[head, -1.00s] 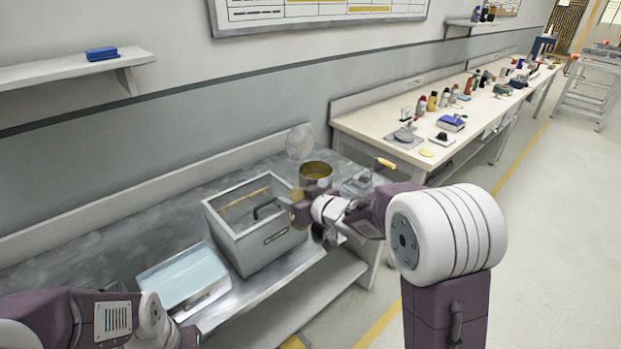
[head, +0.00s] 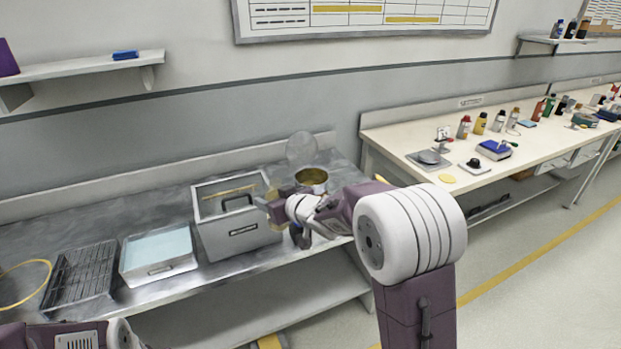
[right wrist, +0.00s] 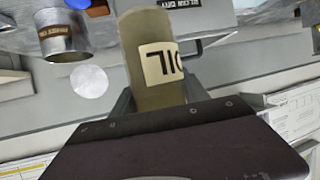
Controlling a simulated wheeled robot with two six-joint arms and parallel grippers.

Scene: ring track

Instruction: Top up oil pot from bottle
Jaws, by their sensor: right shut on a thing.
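My right gripper (head: 280,207) is shut on the oil bottle. In the right wrist view the bottle (right wrist: 152,60) is a dull olive cylinder with a pale label reading OIL, between the fingers (right wrist: 155,100). In the head view the bottle is mostly hidden by the gripper and arm. A round metal pot (head: 312,180) with an open top and yellowish inside stands on the steel bench behind my right gripper. The right wrist view shows a labelled metal pot (right wrist: 62,38), apart from the bottle. My left arm shows at the bottom left; its gripper is out of frame.
A tray with a pale blue inside (head: 158,270) and a black rack (head: 80,275) lie further left. A translucent disc (head: 302,149) is behind the pot. A cluttered white bench (head: 430,180) is at right.

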